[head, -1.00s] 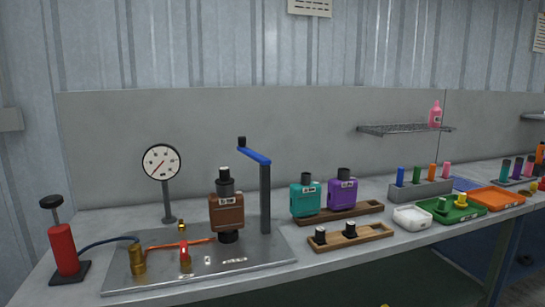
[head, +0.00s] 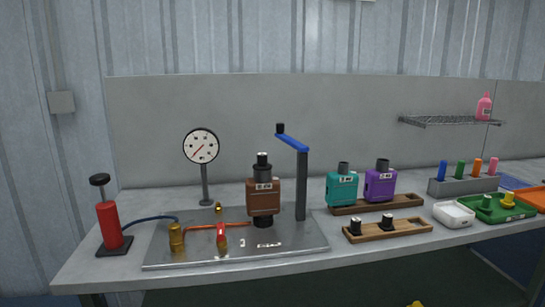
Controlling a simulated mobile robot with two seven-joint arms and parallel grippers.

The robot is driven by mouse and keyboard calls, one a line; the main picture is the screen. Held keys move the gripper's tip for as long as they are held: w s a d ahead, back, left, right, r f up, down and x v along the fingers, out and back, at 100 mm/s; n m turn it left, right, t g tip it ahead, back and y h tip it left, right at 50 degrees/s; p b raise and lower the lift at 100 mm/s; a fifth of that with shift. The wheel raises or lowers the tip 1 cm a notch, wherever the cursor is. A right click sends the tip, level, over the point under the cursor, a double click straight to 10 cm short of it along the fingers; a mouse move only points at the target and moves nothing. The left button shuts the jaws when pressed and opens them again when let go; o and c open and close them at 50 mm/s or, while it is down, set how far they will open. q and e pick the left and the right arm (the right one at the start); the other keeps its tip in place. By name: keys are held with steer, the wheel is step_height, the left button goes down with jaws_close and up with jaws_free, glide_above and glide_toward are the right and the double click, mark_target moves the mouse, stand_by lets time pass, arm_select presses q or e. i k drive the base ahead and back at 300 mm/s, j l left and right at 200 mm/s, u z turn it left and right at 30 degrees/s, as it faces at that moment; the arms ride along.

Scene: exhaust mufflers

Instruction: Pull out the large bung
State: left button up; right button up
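A brown muffler (head: 263,198) stands upright on the metal rig plate, on a black lower fitting (head: 262,221). Neither of my grippers is in view.
A dial gauge (head: 201,146), a red hand pump (head: 109,224) with a blue hose and a red-handled valve (head: 221,235) stand left of the muffler. Teal (head: 341,189) and purple (head: 380,185) mufflers stand on a wooden board behind the rack. A white tray (head: 453,215) lies further right.

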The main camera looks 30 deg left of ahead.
mark_target(262, 165)
steer(key=i+u, duration=0.45)
steer(key=i, duration=0.15)
steer(key=i+l+u, duration=0.3)
steer(key=i+u, duration=0.2)
steer(key=i, duration=0.1)
